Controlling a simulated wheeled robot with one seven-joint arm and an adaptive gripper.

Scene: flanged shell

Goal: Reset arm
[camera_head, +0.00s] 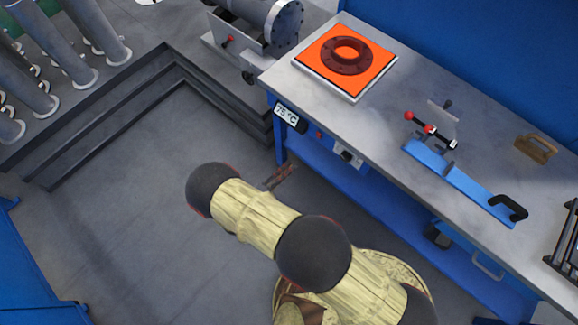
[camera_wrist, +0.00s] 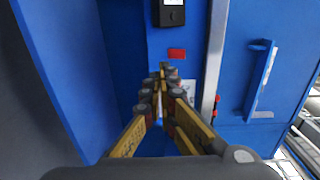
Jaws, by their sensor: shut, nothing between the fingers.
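My gripper (camera_head: 280,177) shows in the head view as a small dark shape past the end of my yellow-covered arm. It is over the floor, in front of the workbench's left end and lower than its top. In the wrist view my gripper (camera_wrist: 163,72) is shut, with its fingers together and nothing between them. It points at the blue front of the bench. A dark red flange ring (camera_head: 347,56) lies on an orange square plate (camera_head: 318,62) on the bench, well away from my gripper.
The grey workbench top (camera_head: 380,125) holds a blue bar tool (camera_head: 460,183), a red-knobbed clamp (camera_head: 431,129) and a wooden-handled block (camera_head: 536,149). A temperature display (camera_head: 287,114) is on the bench's corner. Grey pipes (camera_head: 62,55) stand at upper left. The floor (camera_head: 120,210) left of my arm is clear.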

